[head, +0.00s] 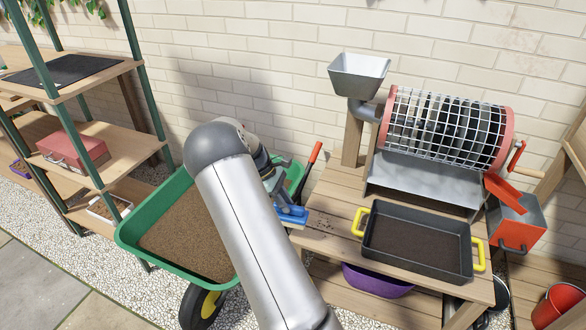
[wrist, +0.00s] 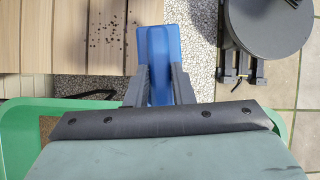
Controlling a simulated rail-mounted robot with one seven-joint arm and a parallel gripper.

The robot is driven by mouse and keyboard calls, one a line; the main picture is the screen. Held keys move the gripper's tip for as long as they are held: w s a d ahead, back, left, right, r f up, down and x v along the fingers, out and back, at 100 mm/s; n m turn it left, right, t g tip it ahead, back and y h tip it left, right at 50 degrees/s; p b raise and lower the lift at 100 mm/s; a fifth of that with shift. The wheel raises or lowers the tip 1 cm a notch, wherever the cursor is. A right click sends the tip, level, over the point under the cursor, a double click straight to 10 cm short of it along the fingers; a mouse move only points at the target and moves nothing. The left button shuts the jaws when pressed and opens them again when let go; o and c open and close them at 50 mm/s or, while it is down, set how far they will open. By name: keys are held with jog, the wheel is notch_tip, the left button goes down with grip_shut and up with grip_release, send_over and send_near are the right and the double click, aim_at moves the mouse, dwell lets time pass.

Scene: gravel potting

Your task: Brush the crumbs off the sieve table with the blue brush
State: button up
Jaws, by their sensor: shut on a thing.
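The blue brush (head: 292,215) is at the left edge of the sieve table (head: 335,200). In the wrist view the blue brush (wrist: 158,50) stands between the two fingers of my gripper (wrist: 159,85), which is shut on it. Dark crumbs (head: 325,222) lie scattered on the table's planks near its left side. In the wrist view the crumbs (wrist: 106,28) are left of the brush, apart from it. The brush's bristles are not clearly visible. My arm hides part of the area below the gripper.
A green wheelbarrow (head: 135,240) of soil stands left of the table. On the table are a dark tray (head: 415,262) with yellow handles and a drum sieve (head: 445,130). A red-handled tool (head: 312,160) rises near the brush. A purple bowl (head: 375,282) is below.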

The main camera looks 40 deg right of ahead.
jog(key=d+r+n+t+h+p, duration=0.2)
jog(key=d+r+n+p, duration=0.15)
jog(key=d, duration=0.35)
notch_tip(320, 180, down, 6)
jog(key=n+b, duration=0.1)
jog(key=b, duration=0.4)
jog(key=shift+w+f, duration=0.15)
jog(key=shift+w, duration=0.3)
